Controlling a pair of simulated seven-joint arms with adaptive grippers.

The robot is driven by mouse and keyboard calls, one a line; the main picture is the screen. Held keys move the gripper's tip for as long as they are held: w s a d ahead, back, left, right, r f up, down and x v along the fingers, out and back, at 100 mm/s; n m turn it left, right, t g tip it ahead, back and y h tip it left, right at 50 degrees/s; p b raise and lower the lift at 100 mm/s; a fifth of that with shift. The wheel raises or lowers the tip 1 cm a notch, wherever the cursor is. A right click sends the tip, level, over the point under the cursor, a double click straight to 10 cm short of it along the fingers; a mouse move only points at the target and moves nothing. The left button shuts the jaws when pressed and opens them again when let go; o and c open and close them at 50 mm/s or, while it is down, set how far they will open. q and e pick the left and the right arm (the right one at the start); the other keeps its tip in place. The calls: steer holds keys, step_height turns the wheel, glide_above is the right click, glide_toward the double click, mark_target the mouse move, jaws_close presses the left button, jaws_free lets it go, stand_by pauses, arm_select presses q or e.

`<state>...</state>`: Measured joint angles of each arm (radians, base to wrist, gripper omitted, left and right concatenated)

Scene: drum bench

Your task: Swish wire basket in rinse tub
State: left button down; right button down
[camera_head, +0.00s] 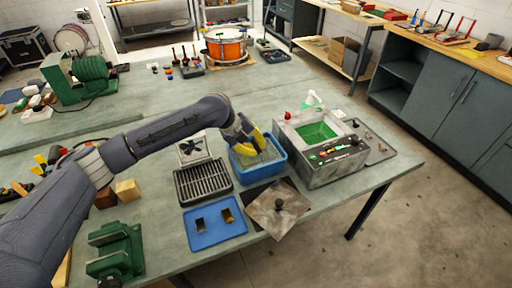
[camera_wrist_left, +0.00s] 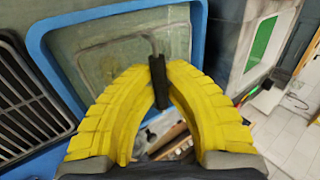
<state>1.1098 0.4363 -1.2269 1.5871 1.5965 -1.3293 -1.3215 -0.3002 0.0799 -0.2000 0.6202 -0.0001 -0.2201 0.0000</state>
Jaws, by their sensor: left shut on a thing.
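The blue rinse tub (camera_head: 275,178) stands near the middle of the bench and holds greyish liquid. Its blue rim (camera_wrist_left: 45,50) also shows in the wrist view. My left gripper (camera_head: 250,141) reaches down over the tub. Its yellow fingers (camera_wrist_left: 158,98) are closed around the dark upright handle of the wire basket (camera_wrist_left: 157,72). A thin wire outline of the basket shows inside the tub beyond the fingers. How deep the basket sits in the liquid is hard to tell. My right gripper is not in view.
A black slotted rack (camera_head: 203,181) is left of the tub. A grey bath with a green inside (camera_head: 318,132) stands close on the right. A blue tray (camera_head: 214,228) and a knobbed square lid (camera_head: 265,212) lie in front. An orange drum (camera_head: 226,48) is farther back.

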arm_select(q)
steer(key=shift+f, duration=0.1)
steer(key=shift+f, duration=1)
steer(key=shift+r, duration=0.15)
steer(key=shift+r, duration=0.95)
steer(key=shift+f, duration=1.1)
steer(key=shift+r, duration=0.15)
steer(key=shift+r, duration=4.85)
